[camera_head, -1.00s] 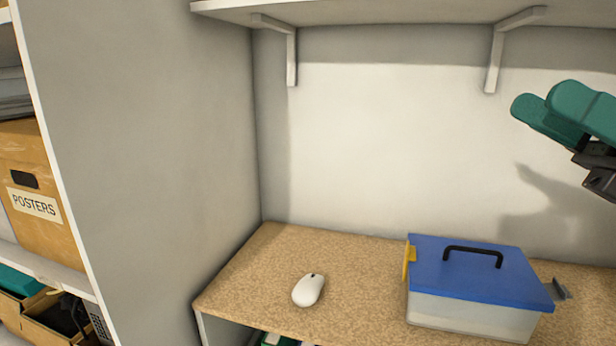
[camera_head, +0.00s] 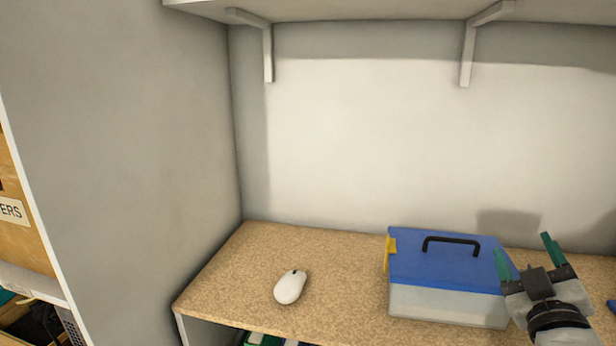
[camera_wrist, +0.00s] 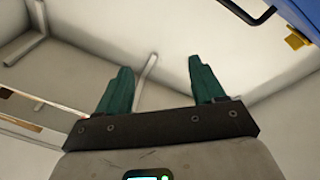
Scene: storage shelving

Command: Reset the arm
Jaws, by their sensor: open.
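My gripper (camera_head: 528,258) is at the lower right of the head view, with its two green fingers apart and nothing between them. It is in front of the right end of a box with a blue lid and a black handle; I cannot tell whether they touch. In the wrist view my gripper (camera_wrist: 158,85) also shows open and empty, facing pale walls and a shelf bracket.
The blue-lidded box (camera_head: 445,300) stands on the speckled shelf board (camera_head: 345,245). A white mouse (camera_head: 290,287) lies to its left, with clear board between them. An upper shelf (camera_head: 350,10) with brackets hangs above. A grey side panel (camera_head: 130,130) stands at left.

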